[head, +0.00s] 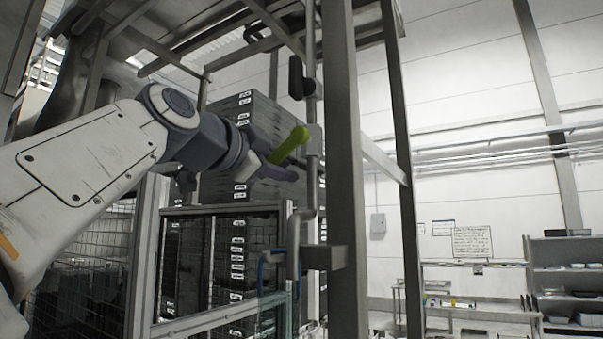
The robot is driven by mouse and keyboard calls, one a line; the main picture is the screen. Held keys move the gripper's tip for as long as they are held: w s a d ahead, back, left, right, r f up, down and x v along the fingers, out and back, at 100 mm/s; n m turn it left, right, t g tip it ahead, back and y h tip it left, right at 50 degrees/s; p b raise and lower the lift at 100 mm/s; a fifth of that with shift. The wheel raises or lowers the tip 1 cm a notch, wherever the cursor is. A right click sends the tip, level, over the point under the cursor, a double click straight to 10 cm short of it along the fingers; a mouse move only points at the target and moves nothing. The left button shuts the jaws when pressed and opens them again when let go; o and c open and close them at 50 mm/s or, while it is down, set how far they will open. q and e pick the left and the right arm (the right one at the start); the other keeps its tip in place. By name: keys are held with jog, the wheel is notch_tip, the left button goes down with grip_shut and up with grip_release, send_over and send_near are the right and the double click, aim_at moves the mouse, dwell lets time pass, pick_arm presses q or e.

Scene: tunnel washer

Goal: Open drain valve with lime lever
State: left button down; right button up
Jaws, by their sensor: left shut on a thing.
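The lime lever (289,144) sticks out toward the lower left from a valve on a vertical grey pipe (309,185). It is tilted, with its rounded end toward the upper right. My left gripper (275,160) comes in from the left and is shut on the lever's lower-left part. The fingers hide that part of the lever. My right gripper is not in view.
A thick steel post (345,200) stands just right of the lever. A dark handle (296,78) hangs above it. A blue bent handle (264,270) is below. Black stacked crates (238,265) stand behind. Shelves (567,275) are far right, with open floor before them.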

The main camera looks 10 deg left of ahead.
pick_arm(q)
jog(key=c, duration=0.7)
grip_release()
jog(key=shift+b+v, duration=2.05)
jog(key=shift+v, duration=3.2)
